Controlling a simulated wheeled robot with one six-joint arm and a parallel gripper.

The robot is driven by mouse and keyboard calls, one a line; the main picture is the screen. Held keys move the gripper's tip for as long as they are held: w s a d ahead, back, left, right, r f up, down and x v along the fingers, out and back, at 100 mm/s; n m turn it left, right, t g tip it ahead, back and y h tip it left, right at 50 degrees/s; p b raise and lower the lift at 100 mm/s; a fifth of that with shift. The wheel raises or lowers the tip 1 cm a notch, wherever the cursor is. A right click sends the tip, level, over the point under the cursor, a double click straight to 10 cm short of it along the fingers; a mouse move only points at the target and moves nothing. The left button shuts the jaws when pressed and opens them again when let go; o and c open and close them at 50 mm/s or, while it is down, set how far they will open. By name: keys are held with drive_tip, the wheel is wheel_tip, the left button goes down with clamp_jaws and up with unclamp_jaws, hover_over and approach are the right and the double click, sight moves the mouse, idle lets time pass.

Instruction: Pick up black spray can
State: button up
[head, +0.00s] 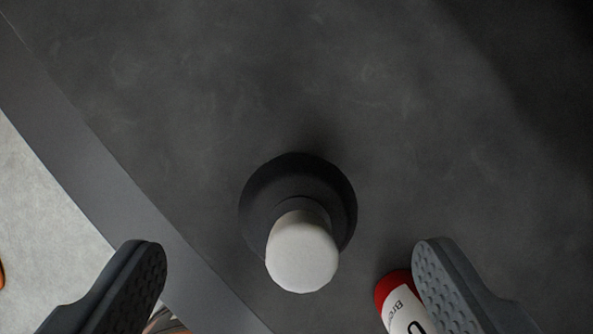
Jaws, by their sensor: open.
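A black spray can (262,200) with a pale grey-white cap (302,255) stands upright on a dark grey surface, seen almost straight from above. My gripper (290,262) is open, with one finger at the lower left and one at the lower right. The can's top lies between the two fingers in the picture, and neither finger appears to touch it. The lower part of the can is hidden beneath its top.
A red and white can with lettering (402,306) is at the lower right, partly hidden by my right finger. The dark surface (200,90) has a grey edge strip (110,180) on the left, with a light floor (40,190) beyond. The surface above the black can is clear.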

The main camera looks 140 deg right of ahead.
sight(301, 217)
drive_tip(key=shift+x, duration=2.65)
drive_tip(key=shift+d, duration=0.2)
drive_tip(key=c, duration=1.7)
